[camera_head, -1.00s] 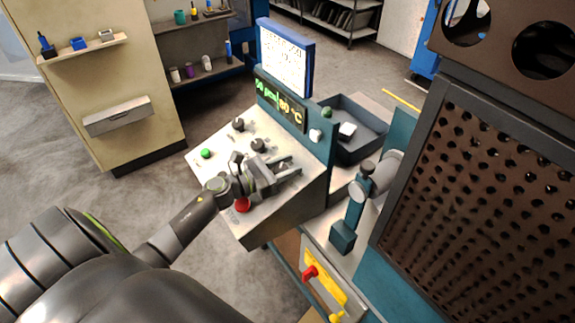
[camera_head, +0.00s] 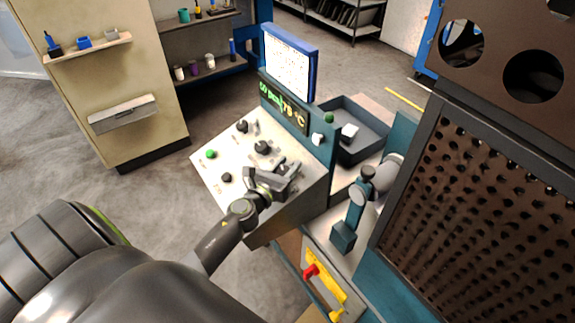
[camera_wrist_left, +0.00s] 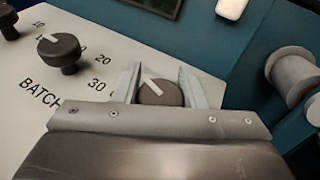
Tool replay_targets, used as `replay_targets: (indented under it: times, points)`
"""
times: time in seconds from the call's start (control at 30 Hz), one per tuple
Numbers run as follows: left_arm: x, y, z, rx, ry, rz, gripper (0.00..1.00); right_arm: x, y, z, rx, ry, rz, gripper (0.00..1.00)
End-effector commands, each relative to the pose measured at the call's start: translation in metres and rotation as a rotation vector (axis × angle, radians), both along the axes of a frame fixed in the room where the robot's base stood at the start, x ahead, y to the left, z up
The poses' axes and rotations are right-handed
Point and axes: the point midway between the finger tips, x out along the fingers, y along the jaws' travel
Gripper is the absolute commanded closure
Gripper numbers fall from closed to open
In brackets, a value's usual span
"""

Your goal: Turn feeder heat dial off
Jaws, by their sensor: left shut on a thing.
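The console (camera_head: 215,195) has a sloped pale panel with several dark knobs. My left gripper (camera_head: 288,170) is low over the panel's right part. In the left wrist view its two pale fingers stand on either side of a dark dial (camera_wrist_left: 158,92) with a white pointer line and are shut on it. The pointer slants up and to the left. This dial's label is hidden by the gripper, so I cannot read whether it is the heat dial. The display (camera_head: 284,101) on the console's upright shows green and yellow figures, the yellow reading about 78 °C. My right gripper is not in view.
A batch dial (camera_wrist_left: 60,50) is left of the gripped one. A green button (camera_head: 211,154) and more knobs (camera_head: 262,147) are on the panel. A white knob (camera_head: 318,138) sits on the upright. A dark tray (camera_head: 365,125) and perforated guard (camera_head: 490,200) are to the right.

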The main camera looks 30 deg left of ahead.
Motion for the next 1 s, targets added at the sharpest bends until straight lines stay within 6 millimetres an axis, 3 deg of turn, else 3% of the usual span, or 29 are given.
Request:
replay_targets:
  times: [1.0]
  points:
    - [-0.002,0.006,-0.003,-0.105,0.048,0.343,0.85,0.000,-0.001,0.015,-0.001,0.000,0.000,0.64]
